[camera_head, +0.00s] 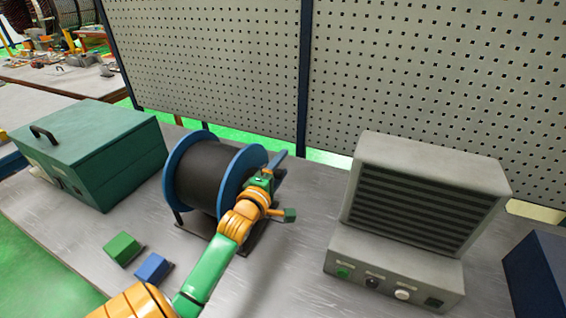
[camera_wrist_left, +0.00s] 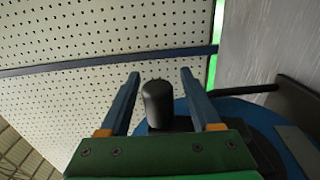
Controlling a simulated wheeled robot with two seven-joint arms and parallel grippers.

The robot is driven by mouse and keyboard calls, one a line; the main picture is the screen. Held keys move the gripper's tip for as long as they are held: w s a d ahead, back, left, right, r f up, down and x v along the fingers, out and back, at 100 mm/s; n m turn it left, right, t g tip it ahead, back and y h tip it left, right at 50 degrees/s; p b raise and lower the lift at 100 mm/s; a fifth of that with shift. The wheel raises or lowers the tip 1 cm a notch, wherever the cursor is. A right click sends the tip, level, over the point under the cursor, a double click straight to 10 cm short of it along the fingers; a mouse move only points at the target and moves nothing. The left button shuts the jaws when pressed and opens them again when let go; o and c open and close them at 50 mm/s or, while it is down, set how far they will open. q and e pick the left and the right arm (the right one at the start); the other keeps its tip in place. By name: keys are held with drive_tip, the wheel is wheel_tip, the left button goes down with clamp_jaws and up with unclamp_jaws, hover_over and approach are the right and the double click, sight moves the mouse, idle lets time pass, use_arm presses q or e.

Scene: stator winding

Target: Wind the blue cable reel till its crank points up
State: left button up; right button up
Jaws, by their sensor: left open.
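The blue cable reel (camera_head: 208,172) stands on the bench, with two blue flanges and a dark wound drum. My left gripper (camera_head: 280,160) is at its right flange and covers most of the crank in the head view. In the left wrist view the crank's black knob (camera_wrist_left: 158,103) sits between the two open fingers of my left gripper (camera_wrist_left: 160,82), with gaps showing on both sides. The blue flange (camera_wrist_left: 232,112) lies behind the knob. The crank's direction is hard to tell because my arm hides it. My right gripper is not in view.
A teal toolbox (camera_head: 95,150) stands left of the reel. A green block (camera_head: 122,248) and a blue block (camera_head: 153,267) lie in front. A grey vented box with buttons (camera_head: 415,215) stands to the right. A perforated panel (camera_head: 220,65) rises behind the bench.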

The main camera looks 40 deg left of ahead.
use_arm(q)
drive_tip(key=shift+s, duration=0.1)
drive_tip(key=shift+c, duration=0.4)
drive_tip(key=shift+r, duration=0.1)
clamp_jaws()
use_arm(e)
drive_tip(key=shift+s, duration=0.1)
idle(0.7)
use_arm(q)
drive_tip(key=t+b, duration=0.1)
drive_tip(key=s+t+b, duration=0.1)
drive_tip(key=b, duration=0.1)
drive_tip(key=shift+s+d+r+y, duration=0.15)
drive_tip(key=shift+d+r+y, duration=0.05)
drive_tip(key=shift+r+y, duration=0.2)
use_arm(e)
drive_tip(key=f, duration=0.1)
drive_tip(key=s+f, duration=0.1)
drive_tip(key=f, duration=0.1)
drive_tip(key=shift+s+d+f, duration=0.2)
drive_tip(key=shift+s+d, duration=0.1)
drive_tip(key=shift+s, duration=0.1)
